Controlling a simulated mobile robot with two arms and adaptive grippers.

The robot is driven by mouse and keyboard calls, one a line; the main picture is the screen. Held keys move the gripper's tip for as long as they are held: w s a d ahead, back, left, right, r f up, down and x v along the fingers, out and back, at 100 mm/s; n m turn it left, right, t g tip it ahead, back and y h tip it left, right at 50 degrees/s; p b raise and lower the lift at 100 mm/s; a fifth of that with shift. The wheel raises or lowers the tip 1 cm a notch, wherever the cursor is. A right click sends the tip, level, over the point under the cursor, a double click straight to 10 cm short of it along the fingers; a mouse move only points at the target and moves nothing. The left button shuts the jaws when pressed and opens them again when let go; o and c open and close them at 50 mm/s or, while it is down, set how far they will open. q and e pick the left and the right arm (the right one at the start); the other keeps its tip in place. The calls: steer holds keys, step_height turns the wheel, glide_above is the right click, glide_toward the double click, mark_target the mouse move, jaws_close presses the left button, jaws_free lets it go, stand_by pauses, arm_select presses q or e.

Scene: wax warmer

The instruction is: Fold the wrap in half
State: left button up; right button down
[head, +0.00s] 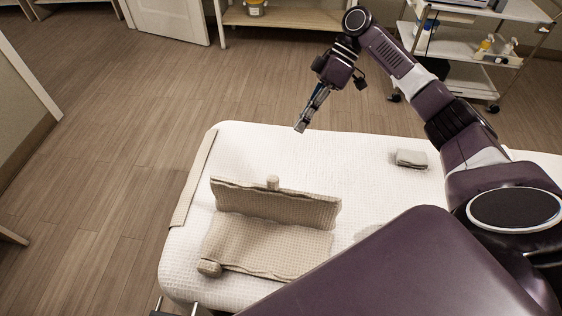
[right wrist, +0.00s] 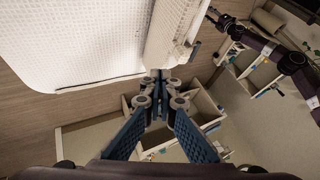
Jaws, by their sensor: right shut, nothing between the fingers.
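The beige waffle-textured wrap (head: 265,245) lies on the white padded bed (head: 320,160). In the head view its near part is roughly flat, and its far part stands up as a ridge facing me. A small rolled nub (head: 272,183) shows at the ridge's top edge, and another roll (head: 208,268) lies at the near left corner. My right gripper (head: 302,125) is shut and empty, above the bed's far edge and apart from the wrap. Its closed fingertips also show in the right wrist view (right wrist: 156,82). My left gripper (head: 176,307) shows only partly at the bottom edge, its fingers apart.
A small folded grey cloth (head: 411,158) lies on the bed at the right. A beige strip (head: 195,180) runs along the bed's left edge. A white trolley with bottles (head: 484,46) and a wooden shelf (head: 290,17) stand behind. The floor at left is clear.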

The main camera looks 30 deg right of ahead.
arm_select(q)
steer(key=r+p, duration=0.3)
steer(key=w+r+p, duration=0.1)
steer(key=p, duration=0.1)
steer(key=shift+w+d+r, duration=0.1)
steer(key=shift+d+r, duration=0.2)
steer(key=shift+d, duration=0.1)
arm_select(e)
steer(key=s+a+r+x, duration=0.1)
steer(key=s+x, duration=0.1)
steer(key=x, duration=1)
steer(key=shift+f, duration=0.15)
steer(key=shift+a, duration=0.1)
